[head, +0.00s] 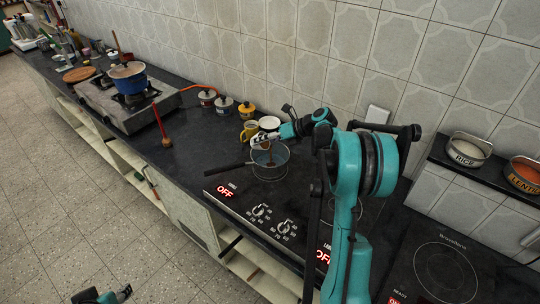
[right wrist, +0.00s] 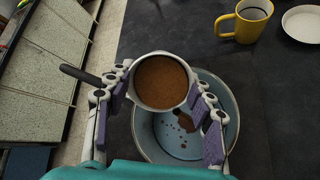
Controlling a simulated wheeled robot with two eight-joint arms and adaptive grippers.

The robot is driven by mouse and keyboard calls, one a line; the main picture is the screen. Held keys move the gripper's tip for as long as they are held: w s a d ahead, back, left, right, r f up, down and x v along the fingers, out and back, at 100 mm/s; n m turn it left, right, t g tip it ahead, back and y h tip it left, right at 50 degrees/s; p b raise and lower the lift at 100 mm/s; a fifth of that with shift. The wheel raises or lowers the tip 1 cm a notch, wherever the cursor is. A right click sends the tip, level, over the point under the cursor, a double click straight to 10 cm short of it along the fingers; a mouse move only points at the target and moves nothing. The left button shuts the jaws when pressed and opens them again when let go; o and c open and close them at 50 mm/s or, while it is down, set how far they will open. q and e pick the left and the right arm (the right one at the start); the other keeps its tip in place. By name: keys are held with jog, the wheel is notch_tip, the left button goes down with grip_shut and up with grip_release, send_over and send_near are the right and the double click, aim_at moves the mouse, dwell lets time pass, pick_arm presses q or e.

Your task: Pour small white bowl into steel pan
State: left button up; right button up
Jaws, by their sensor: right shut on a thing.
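The small white bowl (right wrist: 139,96) is between the purple pads of my right gripper (right wrist: 166,112), full of brown grainy stuff seen from above. My right gripper also shows in the head view (head: 263,144), shut on the bowl just over the steel pan. The steel pan (head: 270,172) sits on the dark cooktop with its black handle pointing left. In the right wrist view the pan (right wrist: 148,146) lies under the bowl, and several brown bits and a clump are on its floor. My left gripper (head: 112,297) is at the bottom left edge, its fingers unclear.
A yellow mug (right wrist: 243,22) and a white dish (right wrist: 302,24) stand on the counter behind the pan. Several jars (head: 224,106) line the wall. A blue pot (head: 128,78) sits on the far stove. A shelf with a rice tin (head: 468,150) is at right.

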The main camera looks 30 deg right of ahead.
jog(key=shift+s+d+f+t+y+b, duration=0.15)
jog(key=shift+f+t+y+b, duration=0.4)
jog(key=shift+b, duration=0.55)
jog(key=shift+s+d+r+t+y+b, duration=0.25)
jog(key=shift+t+y+b, duration=0.6)
jog(key=shift+b, duration=0.65)
jog(key=shift+s+d+r+t+y+b, duration=0.15)
jog(key=shift+t+y+b, duration=0.45)
jog(key=shift+t+b, duration=0.65)
jog(key=shift+s+d+y, duration=0.1)
jog(key=shift+s+y, duration=0.15)
jog(key=shift+y, duration=0.15)
jog(key=shift+r+t, duration=0.15)
jog(key=shift+t, duration=0.1)
jog(key=r+t, duration=0.1)
jog(key=r+t+y, duration=0.1)
jog(key=y, duration=0.1)
jog(key=shift+s+d+r+t, duration=0.35)
jog(key=shift+r+t, duration=0.05)
jog(key=shift+f, duration=0.1)
